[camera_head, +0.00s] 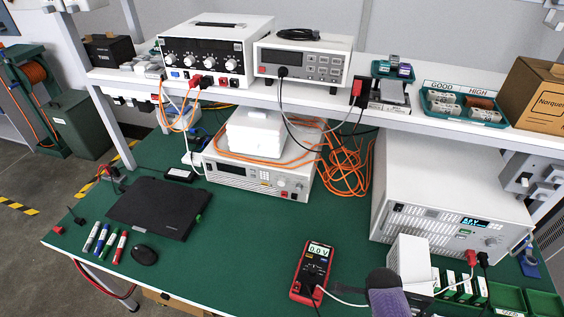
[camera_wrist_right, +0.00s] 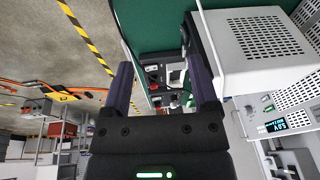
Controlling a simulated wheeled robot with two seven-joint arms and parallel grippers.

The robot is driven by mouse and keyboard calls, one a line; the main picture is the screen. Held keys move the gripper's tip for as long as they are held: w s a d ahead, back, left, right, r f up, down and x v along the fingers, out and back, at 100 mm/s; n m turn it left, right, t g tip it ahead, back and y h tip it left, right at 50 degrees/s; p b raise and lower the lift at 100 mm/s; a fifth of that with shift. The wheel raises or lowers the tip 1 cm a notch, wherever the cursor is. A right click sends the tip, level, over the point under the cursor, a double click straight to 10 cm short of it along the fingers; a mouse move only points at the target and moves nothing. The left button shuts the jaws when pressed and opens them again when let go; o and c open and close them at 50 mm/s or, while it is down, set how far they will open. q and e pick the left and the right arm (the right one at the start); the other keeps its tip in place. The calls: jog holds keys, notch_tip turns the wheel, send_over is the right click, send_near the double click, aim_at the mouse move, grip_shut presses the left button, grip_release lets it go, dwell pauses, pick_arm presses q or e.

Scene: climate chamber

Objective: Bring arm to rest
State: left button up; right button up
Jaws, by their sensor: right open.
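My right gripper (camera_wrist_right: 163,88) is open in the right wrist view, with two dark purple fingers apart and nothing held between them. In the head view a dark purple part of my right gripper (camera_head: 388,294) shows at the bottom edge, just right of the red multimeter; the rest is cut off. My left gripper is not in view. The green bench top (camera_head: 240,240) lies below, and a white perforated unit (camera_wrist_right: 262,48) appears close to the right finger in the wrist view.
A red multimeter (camera_head: 313,272) reading about 0.0 and a white box (camera_head: 411,262) stand near my right gripper. A large white power unit (camera_head: 440,190) is behind them. A black laptop (camera_head: 160,207), markers and a mouse (camera_head: 144,255) lie left. The middle front is clear.

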jog(key=s+d+r+h, duration=0.2)
jog(key=d+r, duration=0.2)
jog(key=d, duration=0.7)
jog(key=s+d+r+n+h, duration=0.1)
jog(key=s+d+r+h, duration=0.2)
jog(key=d, duration=0.8)
jog(key=s+d+r+h, duration=0.15)
jog(key=d+r, duration=0.25)
jog(key=d, duration=0.6)
jog(key=s+a+f+n+y, duration=0.2)
jog(key=s+a+f+n, duration=0.2)
jog(key=s+f+n, duration=0.45)
jog(key=s+a+f+n+y, duration=0.2)
jog(key=s+a+f+n, duration=0.25)
jog(key=s+n, duration=0.7)
jog(key=s+a+f+n+y+b, duration=0.1)
jog(key=a+f+y, duration=0.3)
jog(key=a, duration=1.1)
jog(key=a+f+n+y, duration=0.15)
jog(key=a+f, duration=0.45)
jog(key=a, duration=0.9)
notch_tip(320, 180, down, 14)
jog(key=s+d+b, duration=0.1)
jog(key=b, duration=1.3)
jog(key=shift+s+d+f, duration=0.2)
jog(key=shift+s+d, duration=0.05)
